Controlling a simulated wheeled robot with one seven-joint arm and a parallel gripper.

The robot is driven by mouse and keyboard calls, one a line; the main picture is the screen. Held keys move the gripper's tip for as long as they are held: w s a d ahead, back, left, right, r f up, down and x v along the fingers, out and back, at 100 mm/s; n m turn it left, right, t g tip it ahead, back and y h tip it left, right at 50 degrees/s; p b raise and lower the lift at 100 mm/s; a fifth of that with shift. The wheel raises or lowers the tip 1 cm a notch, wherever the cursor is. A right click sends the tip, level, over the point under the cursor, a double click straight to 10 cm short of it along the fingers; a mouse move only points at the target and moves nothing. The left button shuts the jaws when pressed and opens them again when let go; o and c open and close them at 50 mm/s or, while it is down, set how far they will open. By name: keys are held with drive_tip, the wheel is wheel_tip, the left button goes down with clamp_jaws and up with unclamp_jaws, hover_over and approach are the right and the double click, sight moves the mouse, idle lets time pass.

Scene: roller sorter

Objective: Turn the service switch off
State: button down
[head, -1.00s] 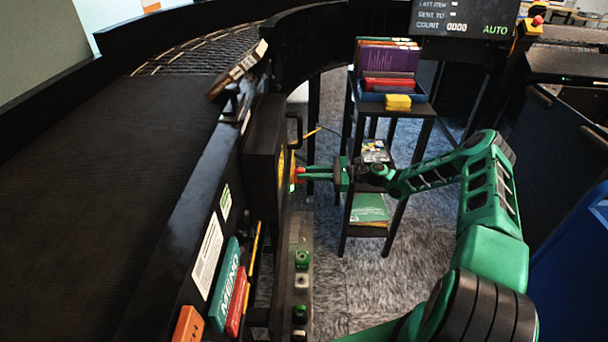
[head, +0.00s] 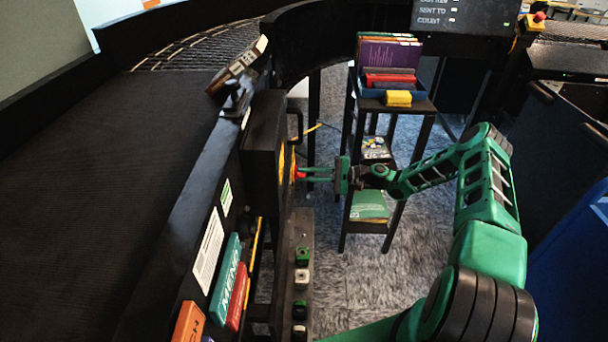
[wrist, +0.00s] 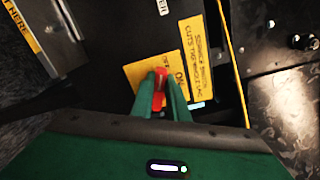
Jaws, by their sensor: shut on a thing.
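The service switch is a red knob (wrist: 159,88) on a yellow plate (wrist: 192,52) with black lettering, on the side of a dark box (head: 262,150) beside the conveyor. My gripper (wrist: 160,97) is shut on the knob, with one green finger on each side of it. In the wrist view the knob's visible end points up the picture, towards small lettering partly hidden by the knob and fingers. In the head view my gripper (head: 304,174) reaches the box from the right, and only a little red shows at its tips.
A black shelf stand (head: 429,108) with books and a yellow block (head: 398,98) stands behind my arm. A display (head: 465,27) hangs at the top right. Below the box is a strip with several green, white and dark buttons (head: 301,277). A dark belt (head: 130,190) runs along the left.

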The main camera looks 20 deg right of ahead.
drive_tip(key=n, duration=0.2)
drive_tip(key=f+n, duration=0.1)
drive_tip(key=n, duration=0.1)
drive_tip(key=shift+d+n, duration=0.2)
drive_tip(key=shift+n, duration=0.2)
idle(0.4)
drive_tip(key=c, duration=1.7)
unclamp_jaws()
drive_tip(key=shift+f, duration=0.1)
drive_tip(key=shift+a, duration=0.1)
drive_tip(key=v, duration=1)
drive_tip(key=shift+s+d, duration=0.1)
drive_tip(key=shift+d, duration=0.3)
